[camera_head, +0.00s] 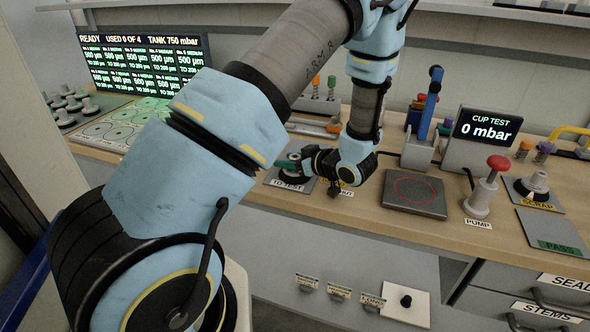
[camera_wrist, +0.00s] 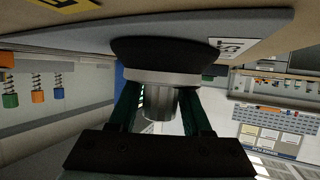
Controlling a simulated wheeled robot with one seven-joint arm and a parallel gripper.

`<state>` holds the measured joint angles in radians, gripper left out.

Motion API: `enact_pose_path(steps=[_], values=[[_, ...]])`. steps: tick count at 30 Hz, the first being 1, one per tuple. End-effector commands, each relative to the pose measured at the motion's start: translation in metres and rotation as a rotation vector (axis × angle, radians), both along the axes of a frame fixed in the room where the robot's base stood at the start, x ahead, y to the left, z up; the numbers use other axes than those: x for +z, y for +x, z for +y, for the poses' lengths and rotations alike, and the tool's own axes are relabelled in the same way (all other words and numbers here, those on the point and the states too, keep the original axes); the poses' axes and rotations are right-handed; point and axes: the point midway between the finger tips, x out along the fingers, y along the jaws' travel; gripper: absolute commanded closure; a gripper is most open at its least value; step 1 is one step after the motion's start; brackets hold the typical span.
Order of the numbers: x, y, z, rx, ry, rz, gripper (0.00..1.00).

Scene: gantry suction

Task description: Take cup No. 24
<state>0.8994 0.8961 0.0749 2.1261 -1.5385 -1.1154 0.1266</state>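In the wrist view, a suction cup (camera_wrist: 160,106) shows a black rubber body, a pale collar and a metal stem. The black body is against a grey pad (camera_wrist: 60,38). The dark green fingers of my gripper (camera_wrist: 163,92) lie on either side of the stem, reaching up to the collar. Gaps show beside the stem; whether the fingers press on the collar is unclear. No cup number is readable. In the head view my gripper (camera_head: 290,164) is low over the pad labelled TO TEST (camera_head: 289,184), and my arm hides most of the cup.
Right of my gripper are a dark plate with a red circle (camera_head: 415,193), a CUP TEST display (camera_head: 484,128) reading 0 mbar, and a red-topped pump (camera_head: 484,188). A SCRAP pad and a PASS pad (camera_head: 555,233) lie farther right. Several cups stand at the far left.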

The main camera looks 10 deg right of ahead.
Motion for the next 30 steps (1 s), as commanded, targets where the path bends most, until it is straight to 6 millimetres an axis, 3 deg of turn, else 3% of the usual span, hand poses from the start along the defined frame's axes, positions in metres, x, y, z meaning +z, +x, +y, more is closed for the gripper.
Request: enact_pose_path(steps=[7,22,30], values=[[-0.003,-0.002,0.0,-0.001,-0.002,0.007,1.0],[-0.003,-0.002,-0.001,-0.002,-0.003,0.01,1.0],[0.025,-0.001,-0.001,-0.001,-0.005,0.004,1.0]])
